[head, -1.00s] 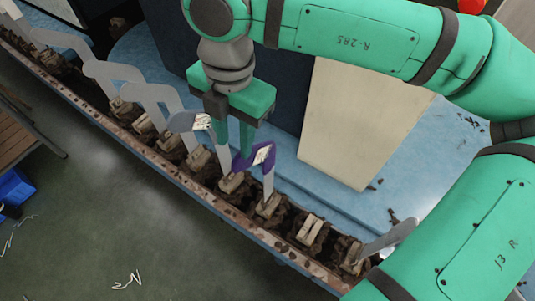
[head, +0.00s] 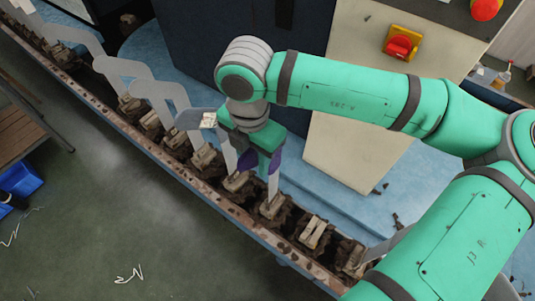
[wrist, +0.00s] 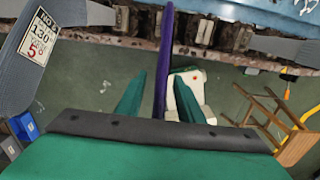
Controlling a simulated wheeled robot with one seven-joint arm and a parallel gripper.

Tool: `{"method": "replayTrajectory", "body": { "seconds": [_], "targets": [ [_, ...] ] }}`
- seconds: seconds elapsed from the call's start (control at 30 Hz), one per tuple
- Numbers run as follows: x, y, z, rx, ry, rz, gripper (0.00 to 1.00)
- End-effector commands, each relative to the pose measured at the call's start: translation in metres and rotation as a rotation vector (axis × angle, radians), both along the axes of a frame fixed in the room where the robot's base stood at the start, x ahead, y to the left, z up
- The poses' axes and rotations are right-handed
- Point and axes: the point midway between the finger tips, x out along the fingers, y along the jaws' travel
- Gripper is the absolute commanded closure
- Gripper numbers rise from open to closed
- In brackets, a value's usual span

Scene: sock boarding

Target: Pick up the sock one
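The purple sock (head: 275,161) hangs on one of the upright boards along the rail, mostly hidden behind my gripper (head: 257,168) in the head view. In the wrist view the sock (wrist: 163,60) shows edge-on as a thin purple strip. It stands between the two green fingers of my gripper (wrist: 158,98). The fingers are spread, with a visible gap on each side of the strip. My gripper is open around the sock, close above it.
Several grey boards (head: 155,92) stand in a row on brown blocks along the rusty rail (head: 190,180). A grey board with a number label (wrist: 39,38) is close at the left in the wrist view. A pale panel (head: 352,150) stands behind my arm.

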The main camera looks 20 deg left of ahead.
Motion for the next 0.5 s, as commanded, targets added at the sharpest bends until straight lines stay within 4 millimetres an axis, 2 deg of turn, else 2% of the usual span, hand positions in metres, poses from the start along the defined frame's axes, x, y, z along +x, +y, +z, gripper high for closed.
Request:
{"method": "replayTrajectory", "body": {
  "seconds": [0.1, 0.33, 0.37, 0.4, 0.5],
  "targets": [
    [-0.0003, 0.0002, -0.0081, 0.0, 0.001, 0.0, 0.66],
    [-0.0002, 0.0002, -0.0092, 0.001, 0.0, 0.0, 0.66],
    [-0.0002, 0.0002, -0.0092, 0.001, 0.0, 0.0, 0.71],
    [-0.0002, 0.0002, -0.0092, 0.001, 0.0, 0.0, 0.8],
    [-0.0002, 0.0002, -0.0091, 0.001, 0.0, 0.0, 1.0]
  ]
}}
